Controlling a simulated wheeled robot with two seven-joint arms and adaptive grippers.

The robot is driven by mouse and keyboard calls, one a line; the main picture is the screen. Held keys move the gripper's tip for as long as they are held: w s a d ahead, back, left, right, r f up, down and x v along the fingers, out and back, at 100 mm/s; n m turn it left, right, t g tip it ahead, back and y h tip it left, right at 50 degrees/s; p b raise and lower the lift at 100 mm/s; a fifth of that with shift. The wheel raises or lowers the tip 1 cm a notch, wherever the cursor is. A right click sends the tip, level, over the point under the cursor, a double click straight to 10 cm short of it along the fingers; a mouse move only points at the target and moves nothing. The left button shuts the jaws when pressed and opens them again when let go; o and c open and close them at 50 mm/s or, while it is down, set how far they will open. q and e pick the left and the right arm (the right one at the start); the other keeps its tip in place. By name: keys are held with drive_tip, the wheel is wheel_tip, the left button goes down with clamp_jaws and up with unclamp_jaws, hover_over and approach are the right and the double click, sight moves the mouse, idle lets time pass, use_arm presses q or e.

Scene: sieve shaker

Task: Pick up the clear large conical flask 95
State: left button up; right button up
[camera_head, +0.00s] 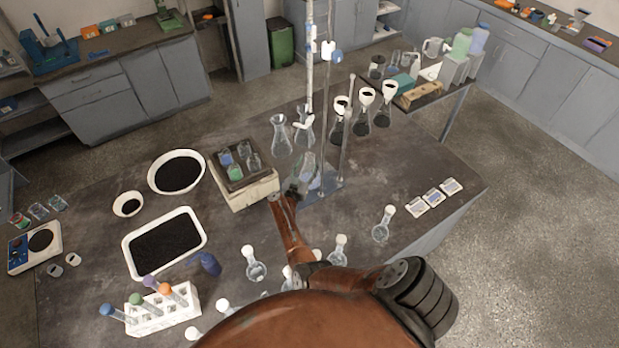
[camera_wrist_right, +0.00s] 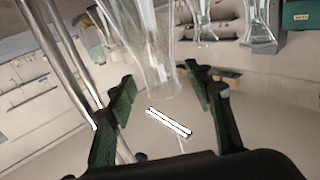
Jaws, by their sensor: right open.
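A clear conical flask (camera_head: 306,164) stands by the stand base, just beyond my right gripper (camera_head: 291,191) in the head view. In the right wrist view, clear glass (camera_wrist_right: 152,50) reaches down between the open fingers of my right gripper (camera_wrist_right: 160,92). The fingers are apart, one on each side of the glass, and I see no grip on it. Two more clear conical flasks stand further back, one at the left (camera_head: 281,138) and one beside the stand (camera_head: 304,126). No number 95 is legible, so I cannot tell which flask bears it. My left gripper is out of view.
A metal stand (camera_head: 346,130) rises close to the right gripper. A boxy device (camera_head: 246,190) with small beakers is to the left. Flasks with funnels (camera_head: 362,118) stand behind right. The table's right front is mostly clear.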

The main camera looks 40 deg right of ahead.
drive_tip(key=b+x, duration=0.1)
drive_tip(key=x, duration=0.1)
drive_tip(key=shift+w+d+f, duration=0.15)
drive_tip(key=shift+w+d, duration=0.05)
drive_tip(key=shift+d, duration=0.05)
drive_tip(key=shift+c, duration=0.3)
drive_tip(key=shift+c, duration=0.9)
clamp_jaws()
drive_tip(key=shift+r, duration=0.2)
